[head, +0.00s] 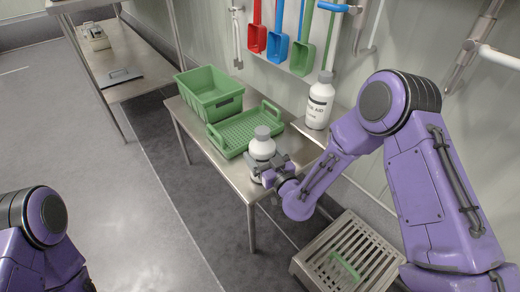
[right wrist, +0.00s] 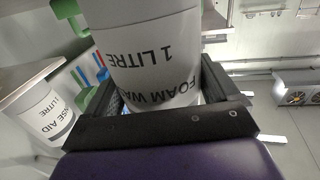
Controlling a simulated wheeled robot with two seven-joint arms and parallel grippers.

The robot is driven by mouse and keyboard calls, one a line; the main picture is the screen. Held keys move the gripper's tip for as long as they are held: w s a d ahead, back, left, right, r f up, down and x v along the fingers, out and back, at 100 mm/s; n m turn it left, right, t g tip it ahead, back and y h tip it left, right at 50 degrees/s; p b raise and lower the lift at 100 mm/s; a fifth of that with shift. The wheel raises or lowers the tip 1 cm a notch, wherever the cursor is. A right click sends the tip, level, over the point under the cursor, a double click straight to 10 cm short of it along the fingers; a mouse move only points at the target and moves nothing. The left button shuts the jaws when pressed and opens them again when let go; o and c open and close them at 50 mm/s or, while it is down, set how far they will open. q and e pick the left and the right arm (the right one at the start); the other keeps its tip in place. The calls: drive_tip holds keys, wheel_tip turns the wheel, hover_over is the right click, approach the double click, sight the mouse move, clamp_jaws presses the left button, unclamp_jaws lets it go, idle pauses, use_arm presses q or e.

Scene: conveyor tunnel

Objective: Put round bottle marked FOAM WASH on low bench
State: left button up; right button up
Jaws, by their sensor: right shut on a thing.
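The round white bottle marked FOAM WASH (head: 261,149) has a grey cap and is upright at the front edge of the steel table. My right gripper (head: 264,169) is shut around its body. In the right wrist view the bottle (right wrist: 150,55) fills the space between the fingers, with "FOAM WA" and "1 LITRE" readable upside down. I cannot tell whether its base touches the table. A low slatted steel bench (head: 318,262) stands on the floor at the lower right, with a green strip on its slats. My left gripper is out of view.
The steel table (head: 216,152) holds a green crate (head: 211,92) and a green perforated tray (head: 245,130). A white RINSE AID bottle (head: 318,100) stands on a shelf behind; it also shows in the right wrist view (right wrist: 40,110). Coloured scoops hang on the wall.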

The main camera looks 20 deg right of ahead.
drive_tip(key=o, duration=1.3)
drive_tip(key=shift+f, duration=0.2)
drive_tip(key=shift+c, duration=0.2)
drive_tip(key=shift+r, duration=0.15)
drive_tip(key=s+d, duration=0.2)
drive_tip(key=s, duration=1)
drive_tip(key=s+d+f+m+g+h, duration=0.2)
drive_tip(key=s+f+g, duration=0.1)
drive_tip(key=f, duration=0.3)
drive_tip(key=s+d+f+m+g+h, duration=0.1)
drive_tip(key=s+d+f+g, duration=0.2)
drive_tip(key=f, duration=0.4)
drive_tip(key=s+d+f+m+g+h, duration=0.2)
drive_tip(key=s+f+m+g, duration=0.1)
drive_tip(key=s, duration=0.6)
drive_tip(key=s+d+f+m+g+h, duration=0.1)
drive_tip(key=s+d+f+m+g, duration=0.2)
drive_tip(key=s+f+g, duration=0.2)
drive_tip(key=s+f, duration=0.2)
drive_tip(key=s, duration=0.2)
drive_tip(key=shift+s+d+f+h, duration=0.15)
drive_tip(key=shift+s+h, duration=0.15)
drive_tip(key=shift+h, duration=0.1)
